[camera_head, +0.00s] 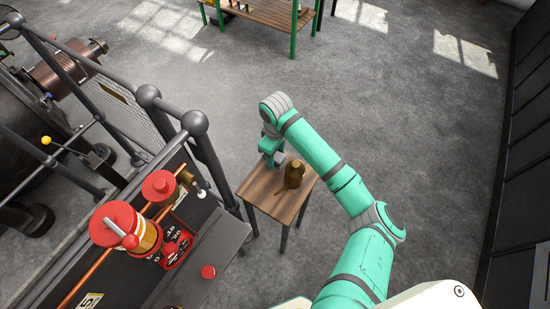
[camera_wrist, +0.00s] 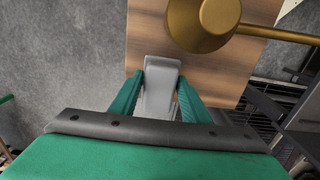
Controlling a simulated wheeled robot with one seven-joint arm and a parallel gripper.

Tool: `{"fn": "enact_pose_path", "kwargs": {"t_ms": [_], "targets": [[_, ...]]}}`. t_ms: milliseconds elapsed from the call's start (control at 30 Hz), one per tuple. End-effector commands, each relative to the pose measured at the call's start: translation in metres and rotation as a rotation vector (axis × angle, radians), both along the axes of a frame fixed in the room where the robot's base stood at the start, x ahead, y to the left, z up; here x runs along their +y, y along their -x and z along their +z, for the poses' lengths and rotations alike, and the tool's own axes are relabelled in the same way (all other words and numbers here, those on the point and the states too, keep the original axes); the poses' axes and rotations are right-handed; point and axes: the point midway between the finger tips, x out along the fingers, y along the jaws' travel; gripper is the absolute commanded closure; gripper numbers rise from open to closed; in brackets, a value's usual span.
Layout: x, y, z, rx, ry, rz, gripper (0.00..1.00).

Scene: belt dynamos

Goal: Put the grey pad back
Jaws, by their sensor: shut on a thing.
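The grey pad (camera_wrist: 160,72) is between the two green fingers of my gripper (camera_wrist: 160,88) in the wrist view. The gripper is shut on it, and its far end sticks out past the fingertips over the wooden top of a small table (camera_wrist: 145,40). I cannot tell whether the pad touches the wood. In the head view my gripper (camera_head: 270,158) is at the far left edge of the small table (camera_head: 285,208), and the pad is too small to make out there.
A brass pot with a long handle (camera_head: 294,174) stands on the small table, close to my gripper. Left of it is a black machine bench with red fittings (camera_head: 130,225) and grey railings (camera_head: 205,150). A workbench (camera_head: 262,12) stands far back. Open floor (camera_head: 420,110) lies to the right.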

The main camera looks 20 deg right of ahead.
Motion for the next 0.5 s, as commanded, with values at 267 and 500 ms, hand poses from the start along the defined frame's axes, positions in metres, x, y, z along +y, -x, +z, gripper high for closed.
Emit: {"fn": "enact_pose_path", "kwargs": {"t_ms": [267,500], "targets": [[0.0,0.0,-0.019,-0.001,0.001,0.0,0.79],[0.001,0.0,-0.022,0.0,0.0,-0.001,0.79]]}}
